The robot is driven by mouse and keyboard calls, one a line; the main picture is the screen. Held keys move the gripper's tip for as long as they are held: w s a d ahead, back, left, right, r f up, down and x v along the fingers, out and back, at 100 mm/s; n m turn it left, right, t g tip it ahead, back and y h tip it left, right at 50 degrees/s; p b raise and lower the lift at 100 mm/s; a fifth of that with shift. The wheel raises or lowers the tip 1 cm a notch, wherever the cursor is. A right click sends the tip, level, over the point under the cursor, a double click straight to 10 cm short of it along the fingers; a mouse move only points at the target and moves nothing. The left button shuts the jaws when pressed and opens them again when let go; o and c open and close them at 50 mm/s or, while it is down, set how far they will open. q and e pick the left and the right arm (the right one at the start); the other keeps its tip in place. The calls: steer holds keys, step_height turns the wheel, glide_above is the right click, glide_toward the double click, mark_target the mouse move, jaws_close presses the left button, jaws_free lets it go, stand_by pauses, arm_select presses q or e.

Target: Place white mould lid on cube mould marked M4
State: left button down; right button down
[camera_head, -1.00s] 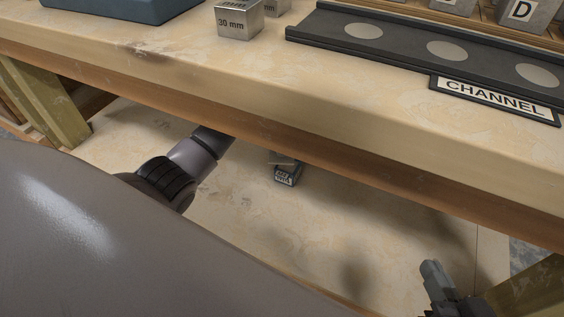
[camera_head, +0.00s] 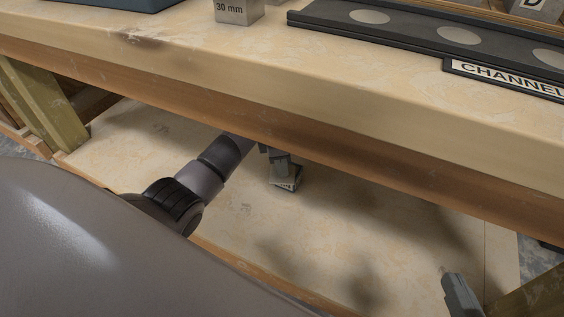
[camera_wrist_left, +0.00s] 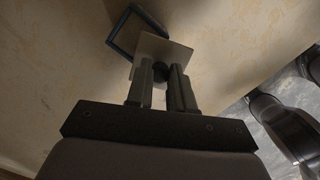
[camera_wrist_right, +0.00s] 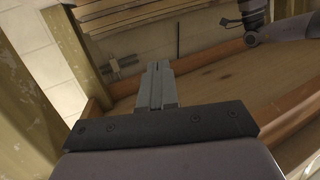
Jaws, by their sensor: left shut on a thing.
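My left gripper (camera_head: 279,160) reaches in under the bench top and is shut on the dark knob of a pale square lid. In the left wrist view the lid (camera_wrist_left: 173,50) lies flat beyond the fingertips (camera_wrist_left: 163,85). A dark square frame (camera_wrist_left: 122,22), seemingly the mould's rim, shows partly behind the lid, offset and turned from it; I cannot tell if they touch. In the head view a small grey cube mould (camera_head: 286,180) stands on the lower shelf below the gripper; its marking is not readable. My right gripper (camera_head: 456,285) is shut and empty, also in the right wrist view (camera_wrist_right: 157,75).
The lower shelf (camera_head: 230,220) is mostly clear. The bench top's front edge (camera_head: 330,155) overhangs it. On top are a 30 mm block (camera_head: 238,12), a blue-grey tray (camera_head: 90,3) and a dark CHANNEL rack (camera_head: 420,38). Wooden legs (camera_head: 45,105) stand at both sides.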

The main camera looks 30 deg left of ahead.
arm_select(q)
steer(key=shift+f, duration=0.25)
steer(key=c, duration=1)
jaws_free()
steer(key=shift+r, duration=0.15)
